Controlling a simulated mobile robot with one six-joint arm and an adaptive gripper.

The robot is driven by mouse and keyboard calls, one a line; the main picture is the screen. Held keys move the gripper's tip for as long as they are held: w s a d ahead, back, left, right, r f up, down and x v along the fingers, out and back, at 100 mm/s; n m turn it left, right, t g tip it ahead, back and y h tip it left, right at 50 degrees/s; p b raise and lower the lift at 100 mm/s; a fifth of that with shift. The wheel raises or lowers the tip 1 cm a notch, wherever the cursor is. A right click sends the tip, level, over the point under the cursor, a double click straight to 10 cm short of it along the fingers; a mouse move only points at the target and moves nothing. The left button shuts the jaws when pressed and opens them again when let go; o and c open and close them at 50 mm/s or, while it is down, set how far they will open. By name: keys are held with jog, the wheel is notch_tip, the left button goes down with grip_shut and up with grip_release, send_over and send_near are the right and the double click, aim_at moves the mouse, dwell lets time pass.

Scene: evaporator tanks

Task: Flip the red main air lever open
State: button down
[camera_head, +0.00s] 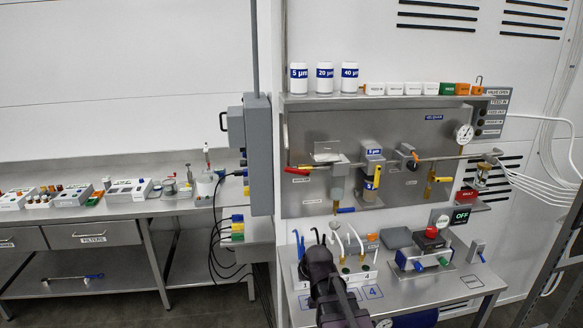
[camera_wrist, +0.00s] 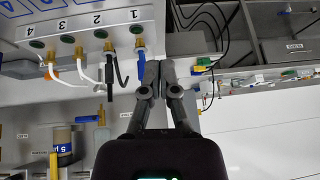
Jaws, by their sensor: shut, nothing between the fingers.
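The red lever (camera_head: 298,170) sits at the left end of the horizontal pipe on the steel back panel. It lies nearly level, with its tip pointing left. I cannot make it out clearly in the wrist view. My gripper (camera_wrist: 152,68) is shut and empty in the wrist view, beside the blue tube (camera_wrist: 140,58) at position 1; I cannot tell whether they touch. In the head view my dark arm (camera_head: 326,285) rises from the bottom in front of the bench, below the red lever and well apart from it. The fingertips are hard to pick out there.
Several curved tubes stand on the numbered white block (camera_head: 371,283) on the bench. A filter bowl (camera_head: 337,187), a blue-labelled filter (camera_head: 372,168) and a gauge (camera_head: 464,134) hang along the pipe. A grey cabinet (camera_head: 257,150) stands left of the panel. A shelf (camera_head: 380,98) runs above.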

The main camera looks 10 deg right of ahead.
jog(key=w+r+t+p, duration=0.1)
jog(key=w+r+t, duration=0.7)
jog(key=w, duration=0.5)
jog(key=w+d+r+m+t+h, duration=0.1)
jog(key=w+r+m+t, duration=0.1)
jog(key=r, duration=0.6)
jog(key=w+d+r+m+t+h+p, duration=0.1)
jog(key=w+r+m+t, duration=0.1)
jog(key=w+r+t, duration=0.3)
jog(key=shift+w+r+t+h, duration=0.3)
jog(key=shift+w+r+h, duration=0.1)
jog(key=shift+r, duration=1.25)
jog(key=shift+w, duration=0.1)
notch_tip(320, 180, up, 3)
jog(key=p, duration=0.3)
send_over(297, 171)
jog(key=shift+s+a+f+b, duration=0.15)
jog(key=shift+a+f+b, duration=0.15)
jog(key=shift+f+b, duration=0.3)
jog(key=shift+s+a+f+b, duration=0.1)
jog(key=shift+a+f+b, duration=0.2)
jog(key=shift+f+b, duration=0.3)
jog(key=shift+s+a+f+b, duration=0.15)
jog(key=shift+a+f+b, duration=0.15)
jog(key=shift+f+b, duration=0.3)
jog(key=shift+d+f, duration=0.1)
